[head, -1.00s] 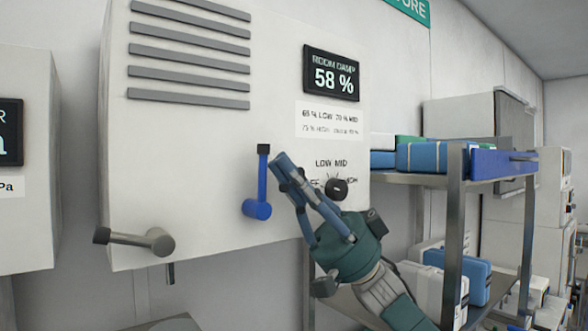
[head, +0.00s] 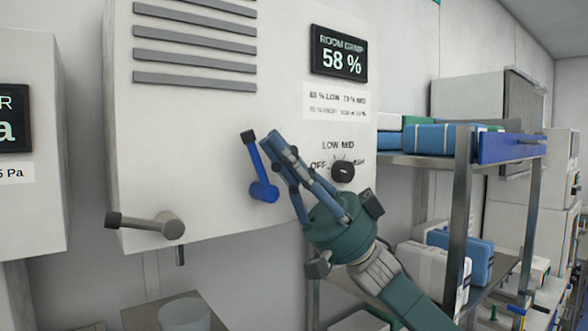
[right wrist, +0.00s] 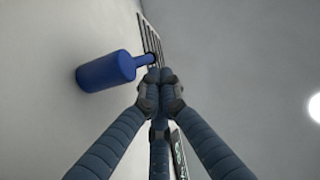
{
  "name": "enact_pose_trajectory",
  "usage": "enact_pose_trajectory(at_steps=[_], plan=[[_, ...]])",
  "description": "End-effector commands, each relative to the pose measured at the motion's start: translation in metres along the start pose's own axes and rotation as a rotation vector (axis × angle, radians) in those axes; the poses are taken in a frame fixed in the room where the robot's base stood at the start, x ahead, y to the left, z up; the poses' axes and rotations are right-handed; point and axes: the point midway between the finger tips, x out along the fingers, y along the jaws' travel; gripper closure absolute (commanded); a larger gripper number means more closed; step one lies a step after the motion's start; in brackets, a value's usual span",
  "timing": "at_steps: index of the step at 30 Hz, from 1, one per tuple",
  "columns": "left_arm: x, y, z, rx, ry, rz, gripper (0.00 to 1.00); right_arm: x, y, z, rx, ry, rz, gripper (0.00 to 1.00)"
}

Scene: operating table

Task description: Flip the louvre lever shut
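A blue lever (head: 257,166) with a black tip and round blue hub sits on the front of the white wall cabinet (head: 200,190). It leans up and to the left. My right gripper (head: 274,146) is just right of the lever, its fingertips near the lever's upper part. In the right wrist view the blue hub (right wrist: 107,71) is left of the fingers (right wrist: 156,78), which are closed together with nothing between them. The fingertips appear to meet the lever shaft, but contact is hard to tell. Grey louvre slats (head: 193,46) lie above. My left gripper is out of view.
A grey lever (head: 147,225) points left at the cabinet's lower edge. A black knob (head: 343,172) is right of my fingers, below a 58 % display (head: 339,54). A metal shelf (head: 462,220) with blue and white boxes stands at the right.

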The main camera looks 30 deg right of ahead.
Motion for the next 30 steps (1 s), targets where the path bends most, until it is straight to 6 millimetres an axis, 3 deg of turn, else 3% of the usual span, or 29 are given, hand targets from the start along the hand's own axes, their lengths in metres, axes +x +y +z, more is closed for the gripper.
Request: enact_pose_trajectory(at_steps=[15, 21, 30], plan=[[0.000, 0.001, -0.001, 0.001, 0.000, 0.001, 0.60, -0.098, 0.003, 0.002, 0.002, -0.001, 0.007, 1.00], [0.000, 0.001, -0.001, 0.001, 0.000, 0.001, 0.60, -0.113, 0.002, 0.001, 0.000, -0.001, 0.003, 1.00], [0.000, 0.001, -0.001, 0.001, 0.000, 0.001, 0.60, -0.114, 0.002, 0.001, 0.000, -0.001, 0.002, 1.00]])
